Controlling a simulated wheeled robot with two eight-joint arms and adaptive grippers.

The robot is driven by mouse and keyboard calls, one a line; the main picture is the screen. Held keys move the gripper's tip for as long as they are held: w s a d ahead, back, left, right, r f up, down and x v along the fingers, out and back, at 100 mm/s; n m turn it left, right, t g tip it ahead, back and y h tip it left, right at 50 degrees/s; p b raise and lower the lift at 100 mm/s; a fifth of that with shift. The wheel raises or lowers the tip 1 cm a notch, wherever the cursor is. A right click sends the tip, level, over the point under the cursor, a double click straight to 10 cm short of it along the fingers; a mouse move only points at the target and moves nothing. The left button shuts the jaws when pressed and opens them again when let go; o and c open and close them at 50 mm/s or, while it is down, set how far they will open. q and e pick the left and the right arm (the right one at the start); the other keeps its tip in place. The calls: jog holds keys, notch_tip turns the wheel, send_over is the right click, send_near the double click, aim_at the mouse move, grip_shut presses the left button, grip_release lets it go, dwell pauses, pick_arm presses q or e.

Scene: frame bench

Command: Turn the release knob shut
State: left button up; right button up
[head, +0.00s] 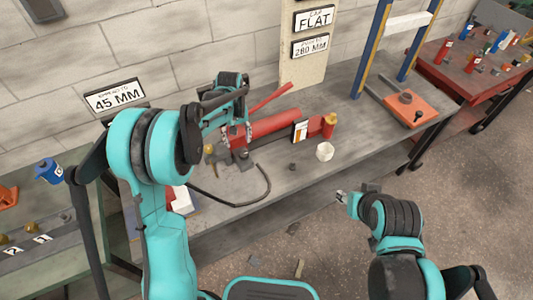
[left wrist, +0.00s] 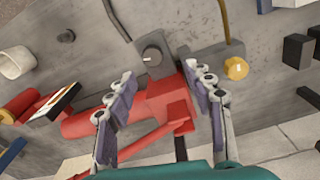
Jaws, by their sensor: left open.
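The red pump (head: 262,125) lies on the grey bench, with a long red handle (head: 270,98) above it. In the left wrist view a round grey knob (left wrist: 152,55) with a slot mark sits on a grey block at the pump's end; I take it as the release knob. In the head view that block (head: 241,156) is partly hidden by my gripper. My left gripper (left wrist: 158,74) is open above the pump's red end block (left wrist: 170,100); its fingertips stand either side of the knob's near side, apart from it. My right gripper (head: 342,197) hangs in front of the bench; its fingers are unclear.
A brass ball (left wrist: 236,68) stands beside the knob block. A black hose (head: 262,190) curves over the bench front. A white cup (head: 324,151) and a small dark piece (head: 292,167) stand right of it. A blue-posted frame (head: 372,48) stands farther right.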

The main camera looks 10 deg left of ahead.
aim_at(244, 154)
pick_arm(q)
jog(key=shift+w+d+f, duration=0.25)
jog(key=shift+d+f, duration=0.1)
jog(key=shift+f, duration=0.2)
jog(key=shift+w+d+f, duration=0.25)
jog(key=shift+d+f, duration=0.1)
jog(key=shift+f, duration=0.15)
notch_tip(244, 154, down, 8)
jog(key=b, duration=0.2)
jog(key=shift+r+b, duration=0.25)
jog(key=shift+b, duration=0.1)
pick_arm(e)
jog(key=f, duration=0.1)
jog(key=d+f, duration=0.1)
jog(key=shift+s+f, duration=0.15)
jog(key=shift+f, duration=0.2)
pick_arm(q)
jog(key=c, duration=1.2)
